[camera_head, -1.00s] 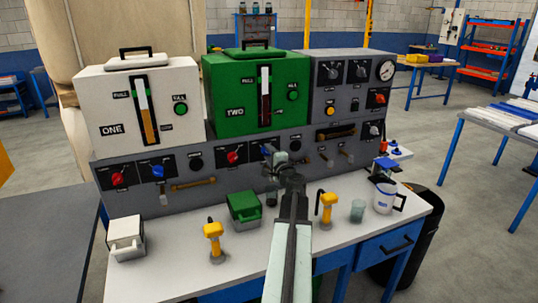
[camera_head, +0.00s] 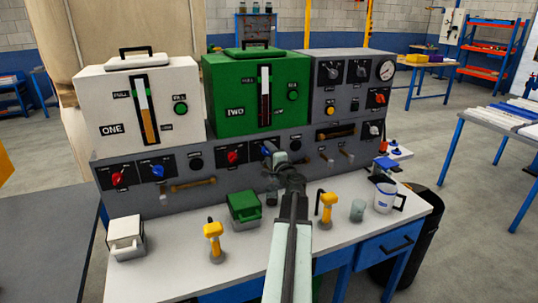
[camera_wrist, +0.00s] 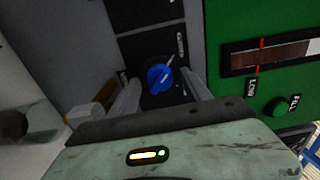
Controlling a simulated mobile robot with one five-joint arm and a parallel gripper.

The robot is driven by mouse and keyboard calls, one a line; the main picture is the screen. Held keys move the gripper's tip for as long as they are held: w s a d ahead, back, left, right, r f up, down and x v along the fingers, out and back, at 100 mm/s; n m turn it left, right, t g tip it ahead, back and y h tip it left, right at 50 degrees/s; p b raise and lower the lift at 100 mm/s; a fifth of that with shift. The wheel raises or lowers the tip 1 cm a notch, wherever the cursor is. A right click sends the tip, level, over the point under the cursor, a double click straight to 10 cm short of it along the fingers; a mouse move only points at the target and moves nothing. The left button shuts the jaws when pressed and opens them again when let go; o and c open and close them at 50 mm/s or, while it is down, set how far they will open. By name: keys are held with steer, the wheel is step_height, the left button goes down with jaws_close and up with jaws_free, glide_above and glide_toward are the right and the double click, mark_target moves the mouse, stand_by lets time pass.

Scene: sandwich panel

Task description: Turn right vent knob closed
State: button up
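The right vent knob (camera_head: 265,150) is a blue knob on the grey panel below the green unit, partly hidden by my arm in the head view. The wrist view shows the blue knob (camera_wrist: 160,78) on a dark label plate, between the fingers. My gripper (camera_wrist: 160,82) is open, with a finger on each side of the knob and a visible gap to each. In the head view my gripper (camera_head: 276,164) is at the panel front. I cannot tell how far the fingertips reach past the knob.
The left blue knob (camera_head: 158,171) and red knobs (camera_head: 117,179) (camera_head: 232,157) are on the same panel. The green unit (camera_head: 235,105) stands above.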

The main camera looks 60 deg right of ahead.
steer(key=v, duration=0.7)
steer(key=shift+s+a, duration=0.25)
steer(key=shift+s, duration=0.05)
